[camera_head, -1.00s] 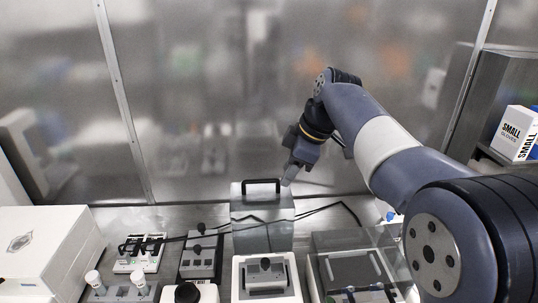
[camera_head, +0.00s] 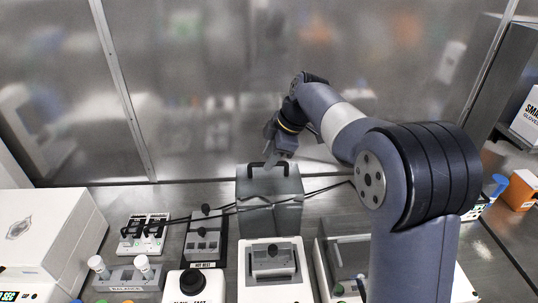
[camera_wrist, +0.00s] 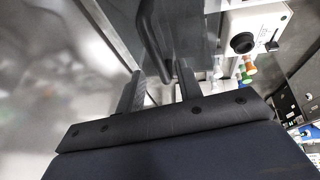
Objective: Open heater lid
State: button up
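A grey box-shaped part with a black looped handle (camera_head: 268,166) stands upright behind a white bench device (camera_head: 272,291). I take this grey part (camera_head: 268,205) for the heater lid, but cannot tell how it is joined to the device. My gripper (camera_head: 279,155) is just above and behind the handle in the head view. In the wrist view, my gripper (camera_wrist: 160,78) has its two dark fingers apart, with the black handle (camera_wrist: 152,45) close to their tips. Nothing shows as gripped. Whether a finger touches the handle is unclear.
A white box (camera_head: 45,235) stands at the left. A clear-covered device (camera_head: 345,255) is at the right, beside my arm. Racks and a black-knobbed device (camera_head: 193,283) stand at front left. A metal wall closes the back. Dark cables cross behind the devices.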

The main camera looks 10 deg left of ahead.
jog(key=shift+a+f, duration=0.2)
jog(key=shift+f, duration=0.25)
grip_shut()
dwell(0.4)
